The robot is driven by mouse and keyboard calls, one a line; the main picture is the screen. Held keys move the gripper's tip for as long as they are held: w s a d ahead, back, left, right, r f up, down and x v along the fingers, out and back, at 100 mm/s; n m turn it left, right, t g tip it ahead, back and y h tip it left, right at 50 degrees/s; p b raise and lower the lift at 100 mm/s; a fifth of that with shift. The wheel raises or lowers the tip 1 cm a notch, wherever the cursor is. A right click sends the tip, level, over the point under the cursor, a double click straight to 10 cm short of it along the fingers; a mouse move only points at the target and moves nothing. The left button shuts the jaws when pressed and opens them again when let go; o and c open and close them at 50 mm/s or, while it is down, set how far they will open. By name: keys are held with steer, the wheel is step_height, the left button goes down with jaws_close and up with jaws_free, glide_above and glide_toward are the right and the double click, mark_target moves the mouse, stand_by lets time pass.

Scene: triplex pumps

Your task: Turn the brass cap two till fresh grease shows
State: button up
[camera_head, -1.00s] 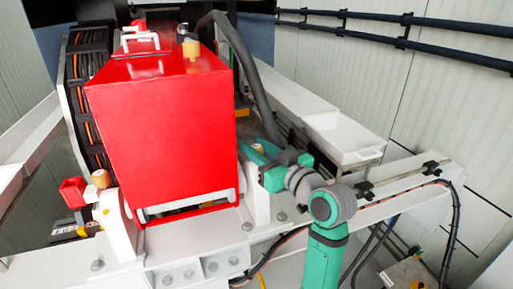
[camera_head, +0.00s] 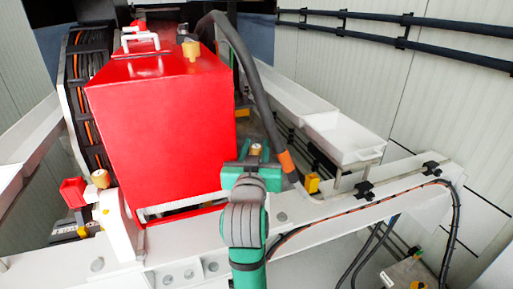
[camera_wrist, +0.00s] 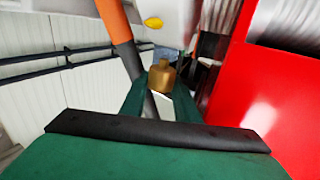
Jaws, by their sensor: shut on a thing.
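A brass cap (camera_head: 255,149) sits at the right front corner of the red housing. It also shows in the wrist view (camera_wrist: 163,76), upright between my fingertips. My gripper (camera_head: 253,160) is shut on this cap; its green fingers (camera_wrist: 160,103) hold it from both sides. A yellow oval spot (camera_wrist: 153,22) shows on a white surface just above the cap; I cannot tell whether it is grease. Two other brass caps show: one on the left bearing block (camera_head: 101,178) and one on top of the red housing (camera_head: 191,50). No number is readable on any cap.
The red housing (camera_head: 160,130) stands close to the left of my gripper. A dark hose with an orange cuff (camera_head: 287,163) comes down close on the right. A yellow block (camera_head: 312,183) sits beyond it on the white beam (camera_head: 400,195). A white tray (camera_head: 343,137) is further right.

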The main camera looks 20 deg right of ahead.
steer(key=shift+r+m+h, duration=0.15)
steer(key=shift+m+h, duration=0.15)
steer(key=shift+h, duration=0.1)
steer(key=o, duration=0.8)
steer(key=shift+c, duration=0.2)
steer(key=shift+w, duration=0.1)
steer(key=shift+y, duration=0.3)
